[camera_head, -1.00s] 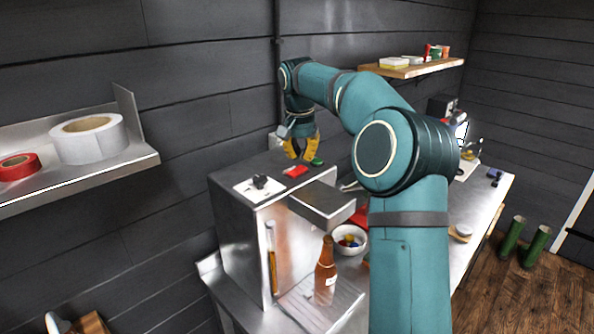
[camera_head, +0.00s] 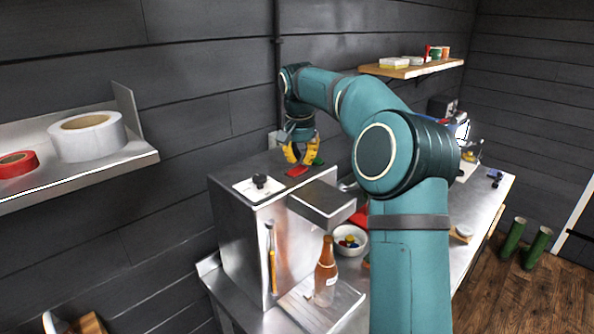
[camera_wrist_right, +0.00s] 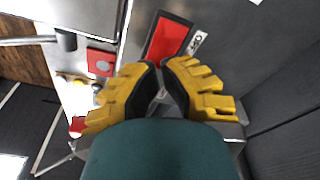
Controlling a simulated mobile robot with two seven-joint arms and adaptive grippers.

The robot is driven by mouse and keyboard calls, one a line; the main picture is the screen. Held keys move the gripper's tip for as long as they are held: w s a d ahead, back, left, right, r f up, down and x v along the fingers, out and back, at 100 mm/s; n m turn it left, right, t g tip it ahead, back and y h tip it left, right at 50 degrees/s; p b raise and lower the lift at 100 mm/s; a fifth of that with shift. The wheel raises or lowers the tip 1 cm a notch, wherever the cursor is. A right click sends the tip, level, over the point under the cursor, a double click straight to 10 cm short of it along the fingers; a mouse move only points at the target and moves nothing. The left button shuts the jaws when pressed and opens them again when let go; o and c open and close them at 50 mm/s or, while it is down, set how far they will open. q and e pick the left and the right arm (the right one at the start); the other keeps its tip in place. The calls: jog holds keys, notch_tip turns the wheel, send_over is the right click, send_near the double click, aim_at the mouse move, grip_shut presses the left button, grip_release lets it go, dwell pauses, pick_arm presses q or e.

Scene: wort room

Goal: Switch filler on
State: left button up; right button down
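The filler (camera_head: 240,235) is a steel box on the bench. The green piece is hidden there. My left gripper is not in view.
A brown bottle (camera_head: 326,270) stands upright on the filler's front tray. A white bowl (camera_head: 350,240) with coloured bits is beside the filler. A steel shelf (camera_head: 110,165) with tape rolls is at left, and a wooden shelf (camera_head: 412,68) is on the back wall.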

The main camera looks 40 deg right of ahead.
aim_at(302, 168)
jog(key=shift+f+b, duration=0.6)
jog(key=shift+f, duration=0.45)
dwell(0.6)
notch_tip(302, 168, up, 5)
jog(key=p, duration=0.5)
jog(key=shift+r+p, duration=0.7)
jog(key=shift+r, duration=0.4)
jog(key=shift+f, duration=0.1)
